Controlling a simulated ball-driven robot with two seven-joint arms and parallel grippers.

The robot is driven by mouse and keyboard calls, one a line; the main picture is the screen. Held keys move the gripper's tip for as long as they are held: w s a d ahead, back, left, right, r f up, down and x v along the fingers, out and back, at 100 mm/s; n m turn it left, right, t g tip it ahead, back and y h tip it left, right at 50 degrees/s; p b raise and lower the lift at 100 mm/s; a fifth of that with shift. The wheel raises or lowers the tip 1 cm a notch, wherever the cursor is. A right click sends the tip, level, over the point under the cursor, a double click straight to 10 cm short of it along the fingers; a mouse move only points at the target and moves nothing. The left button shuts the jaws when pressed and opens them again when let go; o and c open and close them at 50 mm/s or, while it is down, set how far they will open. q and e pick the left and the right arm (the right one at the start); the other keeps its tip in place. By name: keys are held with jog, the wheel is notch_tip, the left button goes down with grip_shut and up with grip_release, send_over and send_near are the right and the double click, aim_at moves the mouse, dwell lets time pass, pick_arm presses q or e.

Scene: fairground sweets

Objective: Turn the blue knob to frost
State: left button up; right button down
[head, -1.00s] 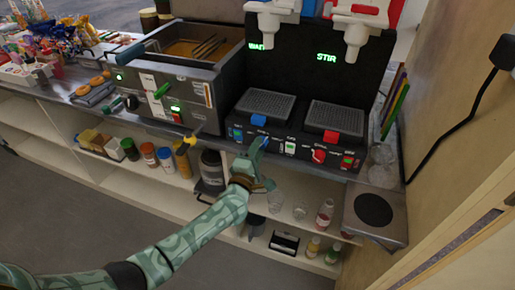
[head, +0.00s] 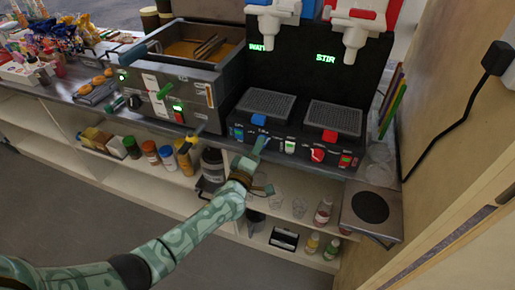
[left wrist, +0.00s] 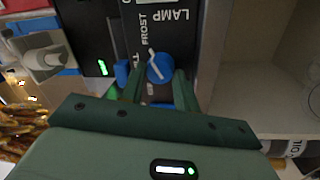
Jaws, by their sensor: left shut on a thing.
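The blue knob (left wrist: 160,68) shows in the left wrist view between my left fingers, on a black panel with the words FROST and LAMP in white. A white mark runs across the knob, its upper end close to the word FROST. Another word beside the knob is partly hidden. My left gripper (left wrist: 160,86) is shut on the knob. In the head view my left gripper (head: 258,150) reaches the front panel of the slush machine (head: 290,147) at its left half and hides most of the knob. My right gripper is not in view.
A red knob (head: 318,155) sits on the panel's right half, below two drip trays. The machine's displays read WAIT and STIR. A fryer (head: 180,85) stands to the left. Bottles and cups fill the shelf below. A wooden wall (head: 455,130) bounds the right.

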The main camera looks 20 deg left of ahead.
pick_arm(q)
jog(key=shift+f, duration=0.1)
jog(key=o, duration=1)
jog(key=s+p, duration=0.1)
jog(key=s, duration=0.4)
jog(key=s+a+f+p, duration=0.1)
jog(key=s, duration=0.5)
jog(key=s+p, duration=0.1)
jog(key=s, duration=0.4)
jog(key=shift+s+a+f, duration=0.15)
jog(key=shift+a+f, duration=0.1)
